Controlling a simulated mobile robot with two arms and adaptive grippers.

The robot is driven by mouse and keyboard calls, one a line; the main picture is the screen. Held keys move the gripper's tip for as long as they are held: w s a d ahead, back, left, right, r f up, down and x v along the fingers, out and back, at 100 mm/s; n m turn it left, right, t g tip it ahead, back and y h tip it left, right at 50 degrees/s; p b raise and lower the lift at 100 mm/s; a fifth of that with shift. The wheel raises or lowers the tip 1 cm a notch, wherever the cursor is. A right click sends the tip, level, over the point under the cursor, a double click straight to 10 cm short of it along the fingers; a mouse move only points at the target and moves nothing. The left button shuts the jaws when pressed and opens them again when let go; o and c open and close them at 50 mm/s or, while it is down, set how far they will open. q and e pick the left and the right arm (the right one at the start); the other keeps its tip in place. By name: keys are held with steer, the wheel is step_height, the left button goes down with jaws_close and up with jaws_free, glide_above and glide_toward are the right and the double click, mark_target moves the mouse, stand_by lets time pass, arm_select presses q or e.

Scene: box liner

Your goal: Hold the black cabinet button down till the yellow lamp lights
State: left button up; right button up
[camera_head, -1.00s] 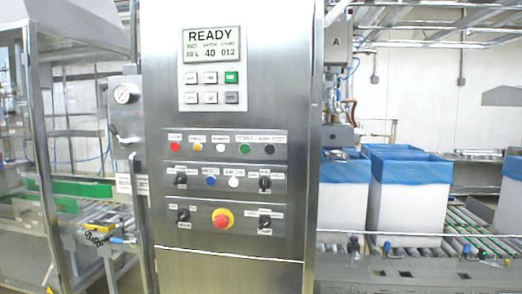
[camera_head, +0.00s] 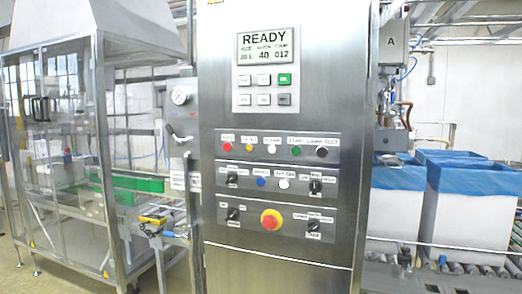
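The metal control cabinet (camera_head: 280,200) stands in the middle of the head view, facing me. The black button (camera_head: 322,152) is at the right end of its top row, under a label that appears to read LAMP TEST. The yellow lamp (camera_head: 249,148) is second from the left in the same row and looks unlit, though this is hard to tell at this size. Neither of my grippers is in view, and nothing touches the button.
The row also has a red (camera_head: 227,147), a white (camera_head: 271,149) and a green button (camera_head: 296,151). A red emergency stop (camera_head: 271,219) sits lower. A glazed machine frame (camera_head: 97,150) stands left. Blue-lined white boxes (camera_head: 455,225) stand right on rollers.

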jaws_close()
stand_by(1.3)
